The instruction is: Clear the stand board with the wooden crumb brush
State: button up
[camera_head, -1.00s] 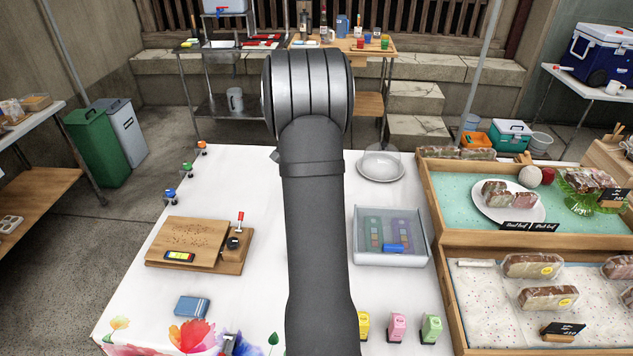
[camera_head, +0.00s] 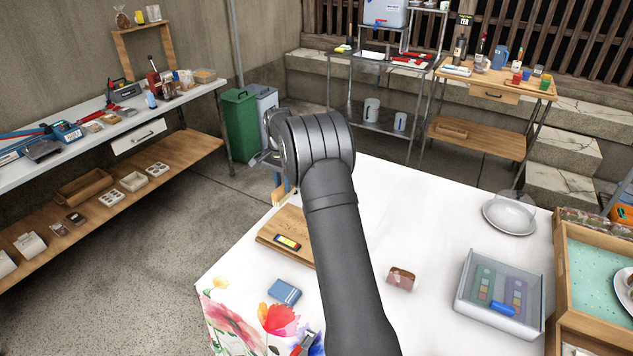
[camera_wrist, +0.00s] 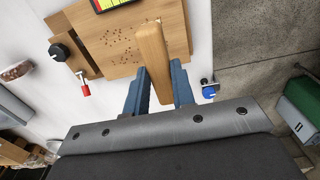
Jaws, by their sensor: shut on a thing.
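The wooden stand board (camera_head: 267,236) lies on the white table, partly hidden behind my arm in the head view. In the wrist view the board (camera_wrist: 177,20) carries scattered brown crumbs (camera_wrist: 125,42). My gripper (camera_wrist: 160,66) is shut on the wooden crumb brush (camera_wrist: 152,50), one blue-grey finger on each side. The brush reaches over the board's edge near the crumbs; I cannot tell whether it touches. Its bristles are not visible. In the head view the brush (camera_head: 281,194) shows small below my wrist, at the board's far side.
A yellow-faced gauge (camera_head: 287,242) lies on the board. A black dial (camera_wrist: 60,52) and a red-tipped lever (camera_wrist: 85,90) sit beside the crumbs. A blue-topped clip (camera_wrist: 208,91) is close right of the gripper. A blue box (camera_head: 284,291), a brown loaf piece (camera_head: 401,278) and a clear bin (camera_head: 463,292) share the table.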

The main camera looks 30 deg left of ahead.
jog(key=shift+s+a+f, duration=0.15)
jog(key=shift+a+f, duration=0.1)
jog(key=shift+f, duration=0.6)
jog(key=shift+s+a+f, duration=0.2)
jog(key=shift+f, duration=0.7)
jog(key=shift+s+a+f, duration=0.15)
jog(key=shift+a+f, duration=0.1)
jog(key=shift+f, duration=0.6)
